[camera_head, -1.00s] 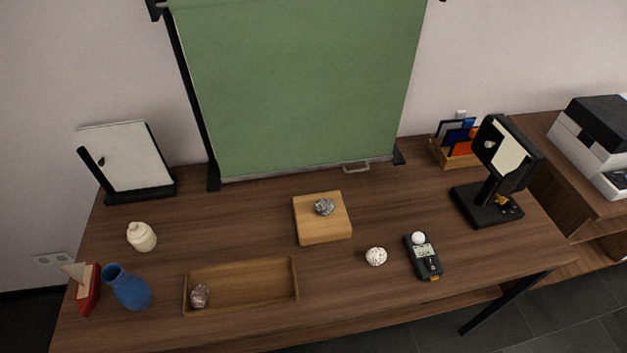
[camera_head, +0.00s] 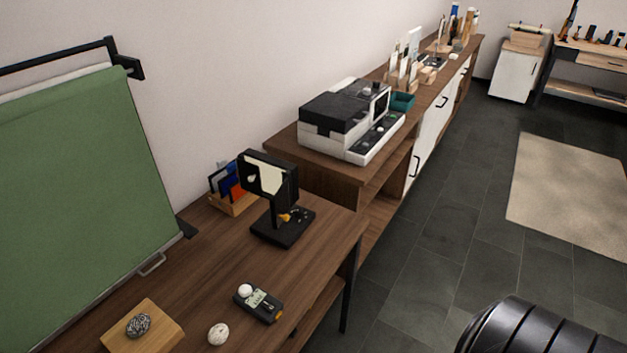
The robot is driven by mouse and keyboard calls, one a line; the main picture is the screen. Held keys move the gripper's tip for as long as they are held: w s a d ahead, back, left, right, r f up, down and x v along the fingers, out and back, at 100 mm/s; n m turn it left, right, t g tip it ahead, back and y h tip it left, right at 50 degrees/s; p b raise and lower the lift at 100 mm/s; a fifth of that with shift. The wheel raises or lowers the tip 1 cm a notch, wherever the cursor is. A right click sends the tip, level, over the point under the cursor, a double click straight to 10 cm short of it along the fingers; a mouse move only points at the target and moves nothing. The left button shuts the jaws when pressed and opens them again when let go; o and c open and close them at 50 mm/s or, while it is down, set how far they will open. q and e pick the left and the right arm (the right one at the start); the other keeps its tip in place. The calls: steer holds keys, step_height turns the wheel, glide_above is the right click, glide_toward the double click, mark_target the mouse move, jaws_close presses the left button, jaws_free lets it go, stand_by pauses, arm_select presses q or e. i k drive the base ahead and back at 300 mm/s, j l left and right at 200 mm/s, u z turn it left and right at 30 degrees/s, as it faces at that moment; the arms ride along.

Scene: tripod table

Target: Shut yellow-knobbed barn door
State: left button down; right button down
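A black lamp-like device (camera_head: 268,178) stands on the wooden table near its right end. Its square black head shows a pale cream panel, and dark flaps edge it. A small yellow part (camera_head: 285,217) shows below the head, just above the flat black base (camera_head: 283,237). I cannot tell which flap the yellow part belongs to, or how far that flap is open. Neither of my grippers is in view.
On the table (camera_head: 215,250) are a wooden block (camera_head: 160,335) with a grey stone (camera_head: 138,325), a white ball-like stone (camera_head: 218,334), a black meter (camera_head: 259,303) and a card holder (camera_head: 233,203). A green screen (camera_head: 80,200) stands left. A printer-like machine (camera_head: 345,125) sits on the cabinet beyond.

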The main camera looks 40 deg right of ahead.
mark_target(281, 199)
steer(key=z, duration=1)
steer(key=i+j+u, duration=0.1)
steer(key=u, duration=0.25)
